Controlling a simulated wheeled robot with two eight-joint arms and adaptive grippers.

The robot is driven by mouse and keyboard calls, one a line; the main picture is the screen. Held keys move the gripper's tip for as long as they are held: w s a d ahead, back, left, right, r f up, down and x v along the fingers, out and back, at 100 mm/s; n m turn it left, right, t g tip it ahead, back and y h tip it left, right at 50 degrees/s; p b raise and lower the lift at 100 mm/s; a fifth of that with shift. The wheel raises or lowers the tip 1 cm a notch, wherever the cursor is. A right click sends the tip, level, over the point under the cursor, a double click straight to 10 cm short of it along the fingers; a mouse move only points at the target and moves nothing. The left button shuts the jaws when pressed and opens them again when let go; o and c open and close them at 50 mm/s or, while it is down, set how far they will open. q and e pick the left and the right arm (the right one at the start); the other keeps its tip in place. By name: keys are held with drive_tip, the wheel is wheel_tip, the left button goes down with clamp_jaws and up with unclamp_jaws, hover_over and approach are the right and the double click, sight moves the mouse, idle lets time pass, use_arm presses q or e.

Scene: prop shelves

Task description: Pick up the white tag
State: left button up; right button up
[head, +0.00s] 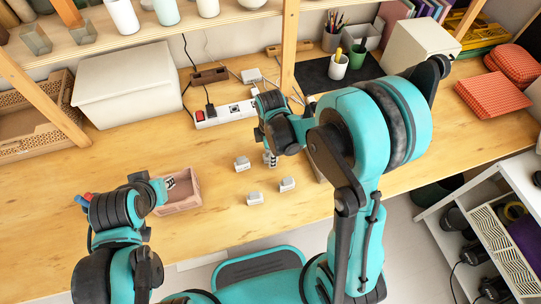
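Three small whitish tag-like blocks lie on the wooden table: one at the back (242,163), one at the right (287,184) and one at the front (255,198). I cannot tell which is the white tag. My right gripper (270,159) points down just to the right of the back block, apart from it in the picture. Its fingers are small and partly hidden by my arm, so their opening is unclear.
A power strip (224,114) with cables lies behind the blocks. A large white lidded box (125,88) stands at the back left. A dark mat (340,72) with cups is at the back. Shelf posts rise along the rear.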

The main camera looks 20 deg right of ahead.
drive_tip(key=c, duration=0.9)
drive_tip(key=shift+r, duration=0.15)
